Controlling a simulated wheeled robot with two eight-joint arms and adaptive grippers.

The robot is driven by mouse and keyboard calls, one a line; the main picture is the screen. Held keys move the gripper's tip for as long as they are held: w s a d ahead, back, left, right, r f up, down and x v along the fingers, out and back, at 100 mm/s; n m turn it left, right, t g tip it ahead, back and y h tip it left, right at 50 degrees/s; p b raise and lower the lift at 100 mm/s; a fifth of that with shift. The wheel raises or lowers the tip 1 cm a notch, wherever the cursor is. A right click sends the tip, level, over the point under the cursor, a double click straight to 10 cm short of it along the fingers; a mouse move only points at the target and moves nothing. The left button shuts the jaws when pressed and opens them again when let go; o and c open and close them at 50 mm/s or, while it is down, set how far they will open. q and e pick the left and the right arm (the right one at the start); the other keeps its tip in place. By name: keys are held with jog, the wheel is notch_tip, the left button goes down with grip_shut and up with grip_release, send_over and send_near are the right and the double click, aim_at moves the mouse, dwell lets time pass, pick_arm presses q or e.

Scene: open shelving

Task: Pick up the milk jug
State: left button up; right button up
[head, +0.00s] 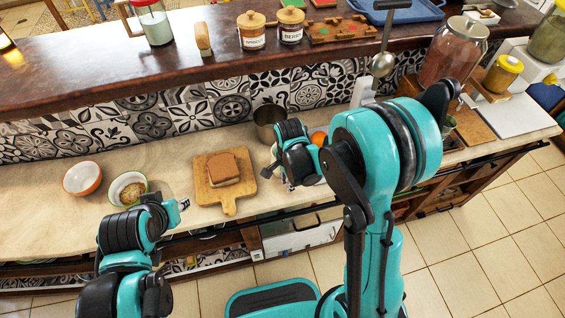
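A grey metal jug-like vessel (268,119) stands upright on the counter against the patterned tile wall; it is the likeliest milk jug, though its handle and contents do not show clearly. My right gripper (278,177) points down over the counter in front of it, apart from it, with its fingers seemingly spread and nothing seen between them. My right arm hides the counter to the right. My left gripper (183,204) is at the counter's front edge, well left of the jug; its fingers are too small to read.
A cutting board (229,196) with bread (223,168) lies between my grippers. Two bowls, one orange-rimmed (82,178) and one green-rimmed (128,188), stand at left. An orange thing (318,138) shows behind my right arm. The raised wooden shelf (100,65) holds several jars.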

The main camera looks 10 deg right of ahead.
grip_shut()
jog(key=shift+r, duration=0.2)
dwell(0.3)
jog(key=shift+r+p, duration=0.35)
jog(key=shift+r, duration=0.4)
notch_tip(320, 180, up, 3)
jog(key=shift+s+d+f+p, duration=0.15)
jog(key=shift+f+p, duration=0.05)
jog(key=shift+p, duration=0.3)
jog(key=s+d+r+p, duration=0.2)
jog(key=s+d+r, duration=0.4)
jog(key=s+d, duration=0.1)
jog(key=shift+s+r+p, duration=0.25)
jog(key=shift+s+p, duration=0.1)
jog(key=shift+s, duration=0.45)
